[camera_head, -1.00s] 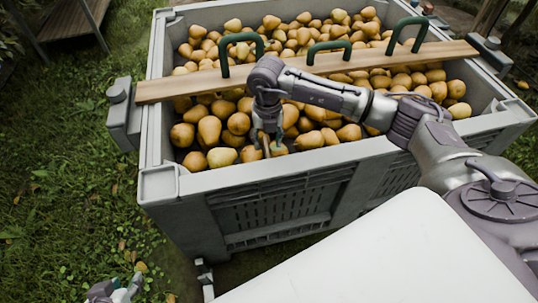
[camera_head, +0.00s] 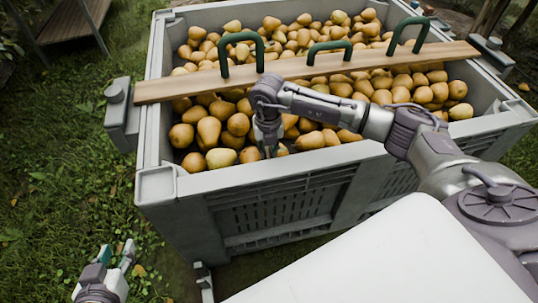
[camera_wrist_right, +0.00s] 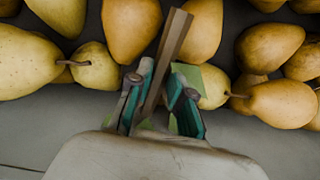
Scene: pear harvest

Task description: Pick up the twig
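The twig (camera_wrist_right: 174,42) is a brown stick with a green leaf (camera_wrist_right: 188,76) at its lower part. In the right wrist view it stands up at a slant between the teal fingers of my right gripper (camera_wrist_right: 160,84), which are closed in on it. In the head view my right gripper (camera_head: 268,148) points down into the near side of the crate, just inside the front wall; the twig is mostly hidden there. My left gripper (camera_head: 116,256) is low at the left over the grass, fingers apart and empty.
The grey crate (camera_head: 255,172) is filled with many yellow-brown pears (camera_head: 208,130). A wooden plank (camera_head: 185,85) with green handles (camera_head: 242,38) lies across its top, close behind my right gripper. Grass is free at the left.

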